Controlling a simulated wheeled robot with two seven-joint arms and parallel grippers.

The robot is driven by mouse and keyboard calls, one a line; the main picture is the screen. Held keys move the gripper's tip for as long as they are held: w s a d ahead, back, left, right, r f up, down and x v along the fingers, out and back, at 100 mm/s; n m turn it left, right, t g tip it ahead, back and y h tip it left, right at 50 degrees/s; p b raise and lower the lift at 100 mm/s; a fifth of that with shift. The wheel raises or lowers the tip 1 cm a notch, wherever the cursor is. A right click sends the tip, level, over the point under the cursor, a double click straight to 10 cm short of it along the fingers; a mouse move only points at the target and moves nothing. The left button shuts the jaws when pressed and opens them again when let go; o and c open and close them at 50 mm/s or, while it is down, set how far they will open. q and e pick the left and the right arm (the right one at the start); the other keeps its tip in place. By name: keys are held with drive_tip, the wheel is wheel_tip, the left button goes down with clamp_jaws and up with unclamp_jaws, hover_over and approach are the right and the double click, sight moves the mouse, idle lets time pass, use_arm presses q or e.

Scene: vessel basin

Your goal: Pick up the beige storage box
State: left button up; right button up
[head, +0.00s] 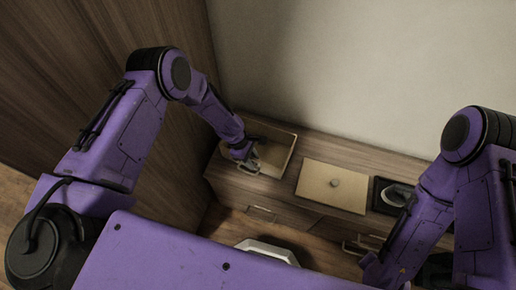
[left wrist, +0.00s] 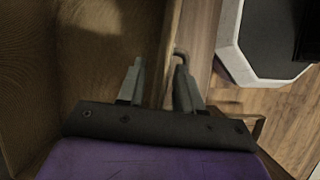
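The beige storage box (head: 291,157) appears to be the open, shallow box at the left end of the wooden cabinet. My left gripper (head: 248,166) is at its front side, low by the rim. In the left wrist view my left gripper (left wrist: 157,85) has its two fingers apart, with a box wall (left wrist: 168,42) running down between them. I cannot tell whether either finger touches the wall. My right arm comes down at the right of the head view; its fingers cannot be made out clearly.
A flat beige panel with a round knob (head: 317,180) lies right of the box on the cabinet top (head: 222,185). A black tray (head: 378,204) with a pale round object (head: 397,194) is further right. Drawer fronts with handles face me. A wall stands behind, tall wood panelling at left.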

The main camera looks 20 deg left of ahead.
use_arm(q)
drive_tip(key=shift+f+b, duration=0.25)
drive_tip(key=shift+b, duration=0.05)
idle(0.5)
clamp_jaws()
